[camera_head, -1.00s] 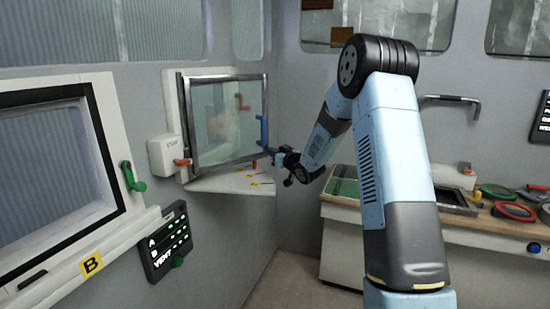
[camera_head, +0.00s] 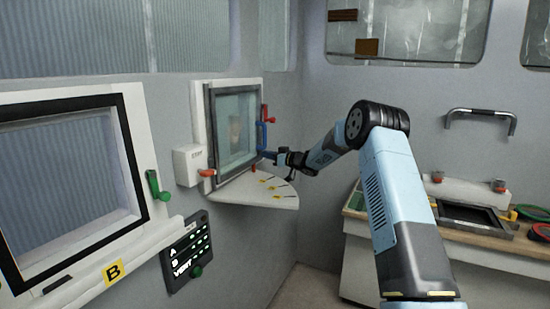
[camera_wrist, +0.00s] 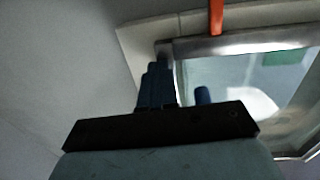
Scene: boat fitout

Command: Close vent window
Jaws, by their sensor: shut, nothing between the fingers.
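The vent window (camera_head: 233,130) is a glass pane in a dark metal frame, set at a white surround on the wall left of centre. The pane stands nearly in line with the surround; I cannot tell whether it is fully flush.
A white shelf with yellow marks (camera_head: 265,194) juts out below the window. A white box (camera_head: 187,165) is at its left. A larger window with a green handle (camera_head: 157,186) and a label panel (camera_head: 187,252) are nearer left. A workbench (camera_head: 475,232) stands at right.

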